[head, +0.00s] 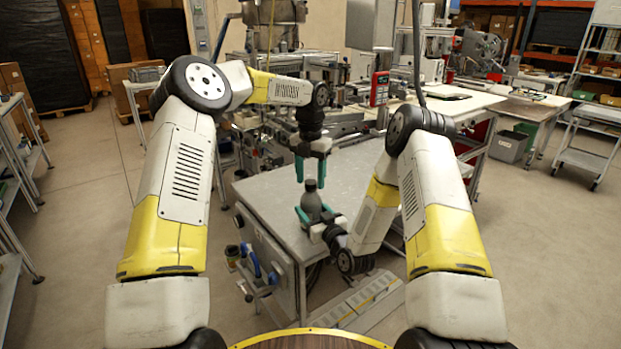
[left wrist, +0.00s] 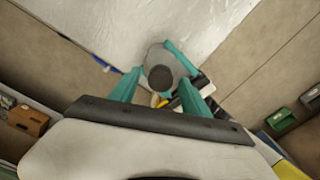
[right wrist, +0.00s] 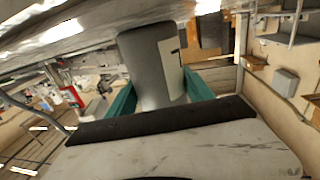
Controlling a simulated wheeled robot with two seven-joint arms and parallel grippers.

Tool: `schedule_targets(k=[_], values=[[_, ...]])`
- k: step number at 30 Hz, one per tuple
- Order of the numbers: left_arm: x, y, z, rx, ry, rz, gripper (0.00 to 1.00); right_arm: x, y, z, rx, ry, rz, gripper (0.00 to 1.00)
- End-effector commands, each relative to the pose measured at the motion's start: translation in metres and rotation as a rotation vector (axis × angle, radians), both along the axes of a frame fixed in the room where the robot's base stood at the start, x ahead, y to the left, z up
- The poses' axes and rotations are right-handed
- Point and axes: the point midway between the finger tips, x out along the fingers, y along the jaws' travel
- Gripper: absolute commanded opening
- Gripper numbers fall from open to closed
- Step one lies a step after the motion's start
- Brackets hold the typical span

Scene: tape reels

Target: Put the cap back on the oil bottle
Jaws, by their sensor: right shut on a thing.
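The grey oil bottle (head: 311,205) is upright at the front part of the grey table. Its dark round top (left wrist: 160,78), which looks like the cap, sits at the bottle's upper end. My right gripper (head: 314,217) is shut around the bottle's body, which also fills the space between its fingers in the right wrist view (right wrist: 150,65). I cannot tell whether the bottle's base touches the table. The bottle's top shows between those fingers from above.
The table (head: 260,196) is otherwise bare, with free room behind and right of the bottle. Blue-handled items (head: 254,265) hang at its front left side. A machine (head: 270,140) stands behind it, and a red device (head: 379,88) is upright behind my right arm.

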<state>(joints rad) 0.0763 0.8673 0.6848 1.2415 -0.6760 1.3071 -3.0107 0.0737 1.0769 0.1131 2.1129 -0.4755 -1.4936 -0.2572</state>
Motion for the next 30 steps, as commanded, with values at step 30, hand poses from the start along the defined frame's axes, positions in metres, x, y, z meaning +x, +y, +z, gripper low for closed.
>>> schedule_targets(k=[30], values=[[-0.001,0.0,0.045,0.001,0.003,0.08,0.53,0.0,0.0,-0.001,-0.001,0.002,0.0,0.0]])
